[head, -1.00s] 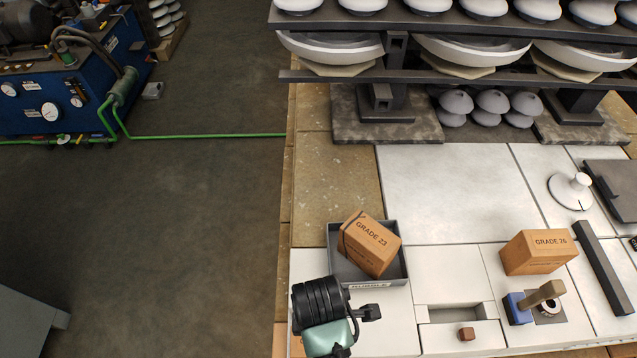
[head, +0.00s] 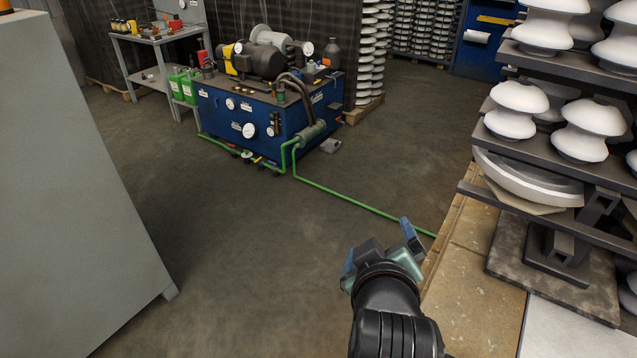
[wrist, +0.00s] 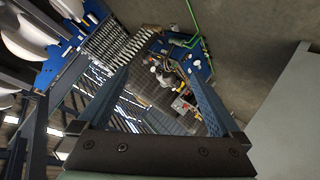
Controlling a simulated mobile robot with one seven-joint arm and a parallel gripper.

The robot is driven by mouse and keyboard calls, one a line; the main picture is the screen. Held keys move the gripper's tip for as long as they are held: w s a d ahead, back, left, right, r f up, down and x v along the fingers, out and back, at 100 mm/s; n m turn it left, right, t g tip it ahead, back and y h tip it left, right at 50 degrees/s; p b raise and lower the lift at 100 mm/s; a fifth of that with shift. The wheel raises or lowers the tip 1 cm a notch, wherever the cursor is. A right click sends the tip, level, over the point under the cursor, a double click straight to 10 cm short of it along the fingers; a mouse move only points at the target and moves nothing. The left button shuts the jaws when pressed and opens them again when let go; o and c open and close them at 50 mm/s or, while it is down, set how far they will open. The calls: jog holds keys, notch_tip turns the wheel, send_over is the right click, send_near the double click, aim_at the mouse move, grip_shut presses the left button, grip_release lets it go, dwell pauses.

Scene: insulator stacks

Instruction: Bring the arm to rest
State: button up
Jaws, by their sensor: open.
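My gripper (head: 379,252) shows at the lower middle of the head view, at the end of my dark arm. Its two blue-grey fingers stand apart, with nothing between them. It is raised near the left edge of the tan stone-tiled surface, with the floor beyond it. In the wrist view the two fingers of my gripper (wrist: 162,98) are also spread wide and empty. Between them the far hall and the blue machine show at a distance.
A blue hydraulic unit (head: 267,115) stands on the floor, with a green hose (head: 365,207) running right. Racks of white insulators (head: 587,129) stand at right on the tiled surface (head: 470,285). A grey cabinet (head: 70,180) is at left. Open floor (head: 235,235) lies between.

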jog(key=a+r+m+t, duration=0.35)
jog(key=r+t, duration=0.35)
jog(key=r, duration=1.4)
jog(key=s+a+r+t, duration=0.2)
jog(key=s+r, duration=0.1)
jog(key=r, duration=0.4)
jog(key=s+a+r+m+t+y, duration=0.1)
jog(key=s+r+t, duration=0.2)
jog(key=r, duration=0.3)
jog(key=s+a+r+m+t+y, duration=0.1)
jog(key=s+a+r+t, duration=0.1)
jog(key=s+r, duration=0.3)
notch_tip(320, 180, up, 3)
jog(key=shift+s+a+f+t, duration=0.2)
jog(key=shift+a+t, duration=0.1)
jog(key=shift+t, duration=0.3)
jog(key=shift+m, duration=0.25)
